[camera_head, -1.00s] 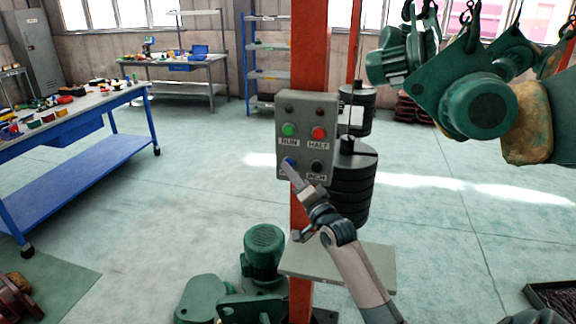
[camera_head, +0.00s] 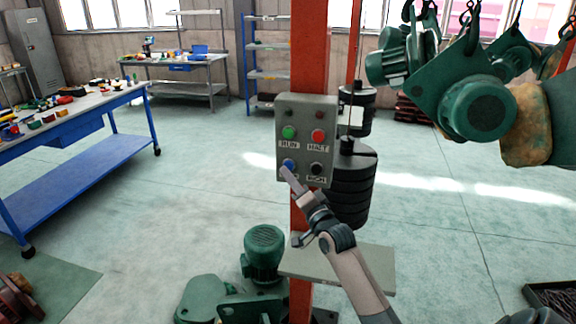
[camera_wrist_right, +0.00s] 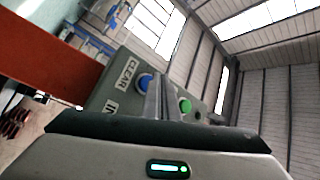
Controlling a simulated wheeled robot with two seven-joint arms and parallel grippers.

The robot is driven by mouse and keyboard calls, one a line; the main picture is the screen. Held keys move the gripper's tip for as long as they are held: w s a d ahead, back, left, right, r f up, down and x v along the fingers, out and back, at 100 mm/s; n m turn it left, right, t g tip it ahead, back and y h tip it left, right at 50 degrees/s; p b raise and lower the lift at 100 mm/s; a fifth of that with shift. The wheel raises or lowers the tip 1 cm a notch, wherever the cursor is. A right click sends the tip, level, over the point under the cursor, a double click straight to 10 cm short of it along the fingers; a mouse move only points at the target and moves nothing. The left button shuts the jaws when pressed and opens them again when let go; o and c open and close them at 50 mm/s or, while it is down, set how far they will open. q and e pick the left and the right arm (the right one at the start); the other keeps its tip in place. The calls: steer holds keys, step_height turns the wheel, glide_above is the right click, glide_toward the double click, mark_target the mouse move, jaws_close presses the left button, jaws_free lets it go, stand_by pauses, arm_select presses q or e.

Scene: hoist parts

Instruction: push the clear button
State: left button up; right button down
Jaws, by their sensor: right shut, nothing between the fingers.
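A grey control box (camera_head: 306,106) is fixed to the red post (camera_head: 309,50). It has a green button over RUN, a red button over HALT, a blue button (camera_head: 288,163) at lower left and a black button at lower right. In the right wrist view the blue button (camera_wrist_right: 144,81) sits beside the label CLEAR. My right gripper (camera_head: 286,172) is shut and empty, its tips just below the blue button and hiding its label in the head view. I cannot tell whether they touch the box. My left gripper is not in view.
Black stacked weights (camera_head: 350,185) hang behind the post. Green hoist motors (camera_head: 478,108) hang at the upper right. A grey shelf plate (camera_head: 372,268) and a green motor (camera_head: 264,250) are below the box. A blue workbench (camera_head: 75,150) stands at left; open floor lies between.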

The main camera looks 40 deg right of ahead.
steer(key=shift+a, duration=0.1)
stand_by(0.3)
steer(key=s+a+p, duration=0.1)
steer(key=a, duration=0.1)
steer(key=s+a+p, duration=0.1)
steer(key=s+p, duration=0.1)
steer(key=shift+s+a, duration=0.2)
steer(key=shift+a, duration=0.2)
stand_by(0.7)
